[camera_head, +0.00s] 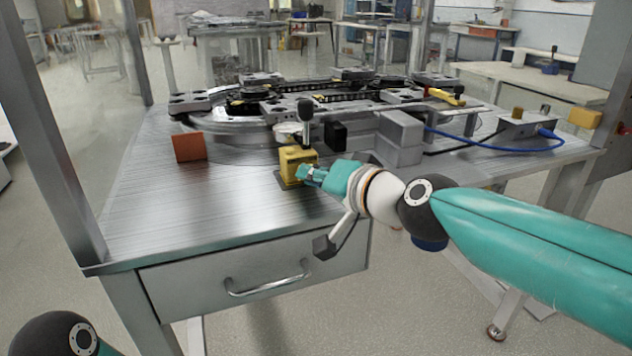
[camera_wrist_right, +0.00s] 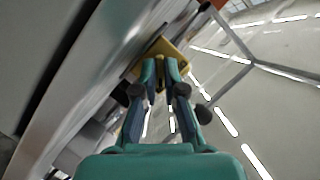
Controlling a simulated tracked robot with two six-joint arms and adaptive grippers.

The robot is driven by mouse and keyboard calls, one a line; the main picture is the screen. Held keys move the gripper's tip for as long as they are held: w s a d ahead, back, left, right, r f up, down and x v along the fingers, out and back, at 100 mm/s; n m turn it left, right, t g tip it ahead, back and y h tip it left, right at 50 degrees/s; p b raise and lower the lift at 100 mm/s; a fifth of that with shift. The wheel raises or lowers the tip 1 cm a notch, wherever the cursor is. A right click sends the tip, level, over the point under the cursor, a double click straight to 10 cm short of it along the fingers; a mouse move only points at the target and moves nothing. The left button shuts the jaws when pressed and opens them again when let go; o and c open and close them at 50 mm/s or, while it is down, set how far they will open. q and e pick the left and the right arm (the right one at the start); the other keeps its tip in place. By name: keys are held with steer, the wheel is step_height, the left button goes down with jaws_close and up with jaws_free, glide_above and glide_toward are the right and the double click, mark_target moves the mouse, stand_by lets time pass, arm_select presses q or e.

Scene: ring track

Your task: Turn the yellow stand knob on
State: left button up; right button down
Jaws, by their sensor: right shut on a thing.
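The yellow stand (camera_head: 291,158) is a small block on a dark base plate near the front of the metal table. My right gripper (camera_head: 311,174) is at the stand's right front side. In the wrist view the yellow stand (camera_wrist_right: 178,50) lies at the fingertips, and my right gripper (camera_wrist_right: 161,62) is shut on the knob. The knob is mostly hidden between the fingers, so its turn angle cannot be told. My left gripper is out of view.
An orange block (camera_head: 189,147) stands to the left. Grey blocks (camera_head: 399,138) and a black block (camera_head: 336,135) stand behind and right of the gripper. The ring track (camera_head: 300,102) fills the back. A drawer handle (camera_head: 267,280) juts from the front.

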steer(key=shift+d, duration=0.1)
steer(key=c, duration=1.5)
jaws_free()
steer(key=shift+c, duration=0.2)
steer(key=v, duration=1.1)
steer(key=shift+s+d, duration=0.25)
steer(key=shift+s, duration=0.05)
